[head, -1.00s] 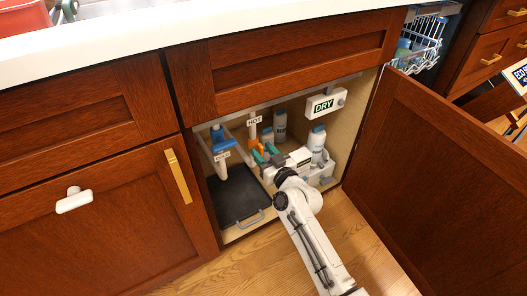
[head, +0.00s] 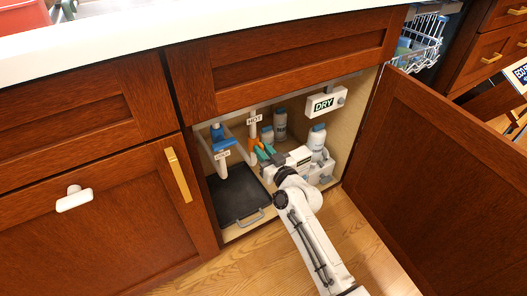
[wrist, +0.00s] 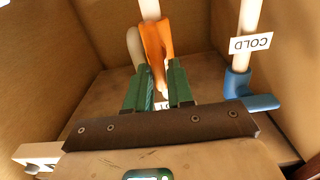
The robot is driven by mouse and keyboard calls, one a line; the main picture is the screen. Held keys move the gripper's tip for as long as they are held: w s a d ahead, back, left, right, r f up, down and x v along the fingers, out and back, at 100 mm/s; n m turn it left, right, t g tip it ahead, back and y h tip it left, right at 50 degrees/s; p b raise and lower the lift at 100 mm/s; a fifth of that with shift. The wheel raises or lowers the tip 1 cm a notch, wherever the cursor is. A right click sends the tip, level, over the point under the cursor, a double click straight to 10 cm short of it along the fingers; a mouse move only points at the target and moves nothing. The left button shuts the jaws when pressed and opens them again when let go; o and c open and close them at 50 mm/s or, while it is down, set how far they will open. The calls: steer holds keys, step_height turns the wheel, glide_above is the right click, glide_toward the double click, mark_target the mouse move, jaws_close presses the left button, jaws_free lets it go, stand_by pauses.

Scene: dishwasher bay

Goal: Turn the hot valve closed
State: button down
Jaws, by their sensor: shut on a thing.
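The hot valve has an orange handle (head: 252,145) on a white pipe under the HOT tag (head: 254,119), inside the open sink cabinet. My gripper (head: 264,152) reaches in from the lower right, with its green fingers at the handle. In the wrist view, the orange handle (wrist: 156,42) runs down between the two green fingers of my gripper (wrist: 160,85), which are shut on its lower end. The fingers hide part of the handle's tip. A partly covered tag shows between the fingers.
The blue cold valve (head: 221,142) stands to the left, also at right in the wrist view (wrist: 240,88). A dark tray (head: 237,194) lies on the cabinet floor. Bottles (head: 317,139) stand right and behind. The open door (head: 440,165) bounds the right.

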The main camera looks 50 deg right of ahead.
steer(key=shift+m, duration=0.3)
steer(key=shift+s+d+f+m, duration=0.1)
steer(key=shift+d+m, duration=0.05)
steer(key=shift+m, duration=1)
steer(key=shift+d+f+m, duration=0.1)
steer(key=shift+d+m, duration=0.1)
steer(key=shift+m, duration=1)
steer(key=shift+s+d+f+m, duration=0.1)
steer(key=shift+d+m, duration=0.05)
steer(key=shift+m, duration=1)
steer(key=shift+f+m, duration=0.1)
steer(key=shift+m, duration=0.4)
steer(key=shift+d+f+m, duration=0.1)
steer(key=shift+f+m, duration=0.1)
steer(key=shift+m, duration=1)
steer(key=shift+d+f+m, duration=0.1)
steer(key=shift+f+m, duration=0.1)
steer(key=shift+m, duration=1)
steer(key=shift+a+f+m, duration=0.1)
steer(key=shift+f+m, duration=0.05)
steer(key=shift+m, duration=0.85)
steer(key=shift+f+m, duration=0.15)
steer(key=shift+m, duration=0.85)
